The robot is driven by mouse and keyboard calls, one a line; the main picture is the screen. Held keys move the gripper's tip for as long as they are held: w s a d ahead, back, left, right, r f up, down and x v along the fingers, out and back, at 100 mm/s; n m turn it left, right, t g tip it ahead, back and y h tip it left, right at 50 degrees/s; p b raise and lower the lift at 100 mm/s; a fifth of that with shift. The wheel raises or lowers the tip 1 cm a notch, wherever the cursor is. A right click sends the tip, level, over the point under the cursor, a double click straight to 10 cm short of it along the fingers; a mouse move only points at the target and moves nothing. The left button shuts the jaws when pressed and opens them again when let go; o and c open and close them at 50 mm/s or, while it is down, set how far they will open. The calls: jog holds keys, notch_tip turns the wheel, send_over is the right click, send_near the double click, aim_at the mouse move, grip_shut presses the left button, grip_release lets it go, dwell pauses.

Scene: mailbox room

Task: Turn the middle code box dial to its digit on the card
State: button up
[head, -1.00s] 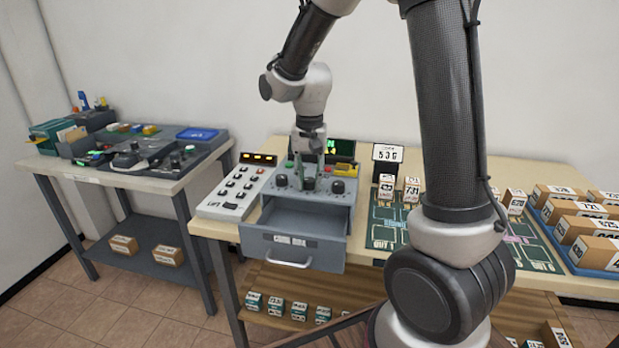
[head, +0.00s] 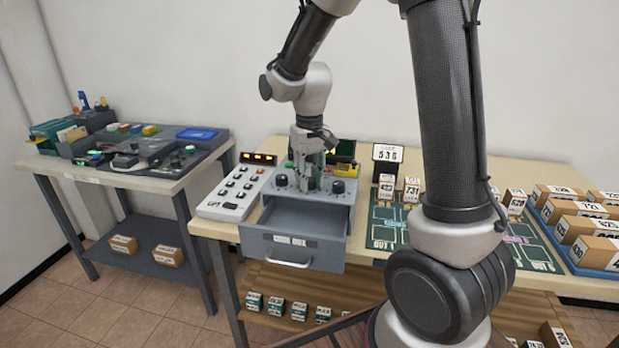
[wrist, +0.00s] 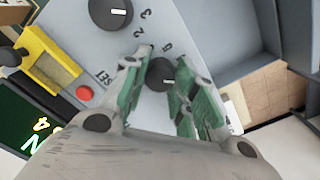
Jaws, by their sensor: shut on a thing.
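The grey code box (head: 352,184) stands on the wooden table with its dials on a sloped top. My gripper (head: 312,182) points down at the middle of the box and hides the middle dial in the head view. In the wrist view its green-padded fingers (wrist: 157,75) are shut around the black middle dial (wrist: 162,74), one on each side. Some digits show beside the dial; its pointer setting is unclear. The left dial (head: 281,181) and right dial (head: 338,187) are free. The card (head: 387,153) stands behind, with three small digits, apparently starting 5 3.
An open grey drawer (head: 291,247) juts out below the dials. A white keypad (head: 232,191) is left of the box. A red button (wrist: 84,93) and a yellow part (wrist: 50,57) lie close to my fingers. Small numbered boxes (head: 411,190) stand to the right.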

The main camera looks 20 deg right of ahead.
aim_at(310, 179)
dwell(0.3)
jog(key=o, duration=1.1)
jog(key=shift+c, duration=0.2)
notch_tip(310, 179, up, 12)
